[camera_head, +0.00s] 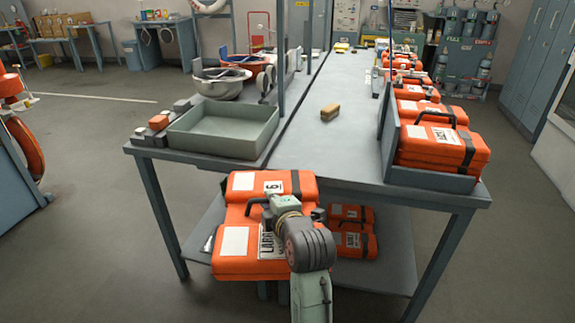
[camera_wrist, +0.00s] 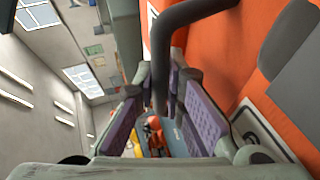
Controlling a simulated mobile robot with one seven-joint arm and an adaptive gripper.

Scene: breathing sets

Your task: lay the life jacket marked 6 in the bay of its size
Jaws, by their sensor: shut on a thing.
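The orange life jacket (camera_head: 236,245) marked 6 hangs upright in front of the table's near edge. It has a white card with the 6, a blank white patch and a label that seems to read LARGE, partly hidden by my arm. My gripper (camera_head: 268,207) is shut on its black handle. In the wrist view the handle (camera_wrist: 185,17) runs between the purple pads of my gripper (camera_wrist: 160,85), with the orange jacket (camera_wrist: 225,40) at the right. A row of orange jackets (camera_head: 432,144) fills the table's right side; its nearest grey bay (camera_head: 430,180) is occupied.
A grey tray (camera_head: 225,133) sits at the table's near left, with small blocks beside it. More orange packs (camera_head: 352,240) lie on the lower shelf. Lockers stand at right.

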